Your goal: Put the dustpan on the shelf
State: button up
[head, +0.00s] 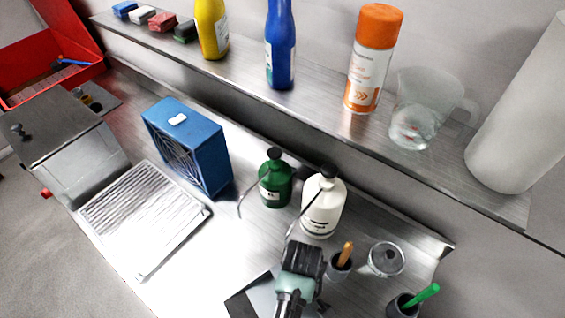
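A flat grey piece with a black edge (254,299) lies on the steel bench at the bottom middle, cut off by the picture's lower edge. It may be the dustpan, but too little of it shows to be sure. A dark ribbed block with a grey-green body (301,262) covers its right part. The steel wall shelf (330,118) runs above the bench.
The shelf carries small blocks, a yellow bottle (211,30), a blue bottle (280,48), an orange-capped can (371,60), a clear jug (416,105) and a white roll (520,115). A blue fan box (188,145), pump bottles and cups stand on the bench. Shelf gaps show between the bottles.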

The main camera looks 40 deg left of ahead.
jog(key=shift+f, duration=0.15)
jog(key=shift+c, duration=0.2)
grip_shut()
dwell(1.2)
